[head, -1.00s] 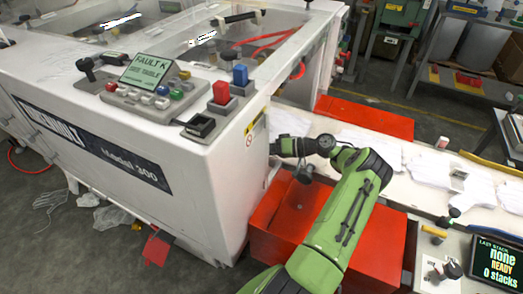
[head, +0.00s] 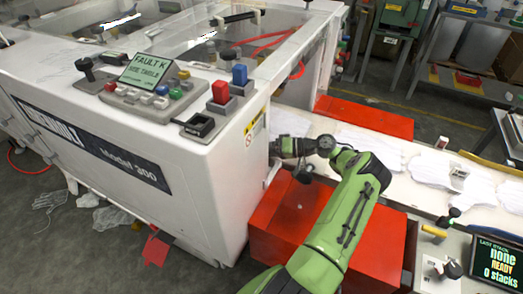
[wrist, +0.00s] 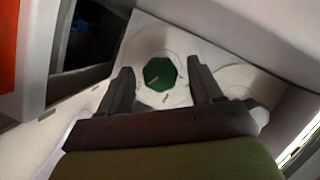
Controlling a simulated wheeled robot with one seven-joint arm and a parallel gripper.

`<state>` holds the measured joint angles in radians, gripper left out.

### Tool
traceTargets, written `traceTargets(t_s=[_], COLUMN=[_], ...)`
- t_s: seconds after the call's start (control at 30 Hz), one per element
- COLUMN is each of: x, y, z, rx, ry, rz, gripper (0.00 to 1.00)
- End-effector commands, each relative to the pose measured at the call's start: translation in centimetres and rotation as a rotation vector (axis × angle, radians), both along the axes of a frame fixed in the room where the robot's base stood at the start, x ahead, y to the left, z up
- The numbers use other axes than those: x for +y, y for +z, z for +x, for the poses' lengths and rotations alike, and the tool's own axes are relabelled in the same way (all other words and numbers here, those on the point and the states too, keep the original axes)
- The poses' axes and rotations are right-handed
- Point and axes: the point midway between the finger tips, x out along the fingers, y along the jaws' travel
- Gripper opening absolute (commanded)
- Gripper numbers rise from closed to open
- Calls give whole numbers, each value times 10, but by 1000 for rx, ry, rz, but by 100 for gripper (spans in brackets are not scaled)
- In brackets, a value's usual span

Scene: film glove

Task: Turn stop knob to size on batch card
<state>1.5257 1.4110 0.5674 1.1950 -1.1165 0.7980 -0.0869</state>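A green eight-sided knob (wrist: 160,74) with a small pale mark sits on a pale plate in the wrist view. I take it for the stop knob. My gripper (wrist: 156,70) is open, with one dark finger on each side of the knob. Gaps show between the fingers and the knob; I cannot tell how far down the fingers reach. In the head view the end of my arm (head: 285,147) is against the side of the white machine (head: 190,215), and the fingers and knob are hidden there. I cannot make out a batch card for certain.
The machine's wall and an orange-red surface (wrist: 12,55) crowd the gripper in the wrist view. Red boxes (head: 285,225) stand below my arm. A table with white gloves (head: 430,168) runs to the right. A display (head: 492,257) reads "none READY 0 stacks".

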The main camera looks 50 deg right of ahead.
Motion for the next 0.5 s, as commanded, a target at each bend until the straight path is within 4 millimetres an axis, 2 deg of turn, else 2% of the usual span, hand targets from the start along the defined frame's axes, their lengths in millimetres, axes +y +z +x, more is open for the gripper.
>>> traceTargets(t_s=[0.17,0.27,0.5], x=[-1,-7,-44], y=[0,3,16], z=[-1,-9,-59], rx=[-1,-3,-7], ry=[0,-3,-8], rz=[-1,-1,-1], gripper=[65,65,65])
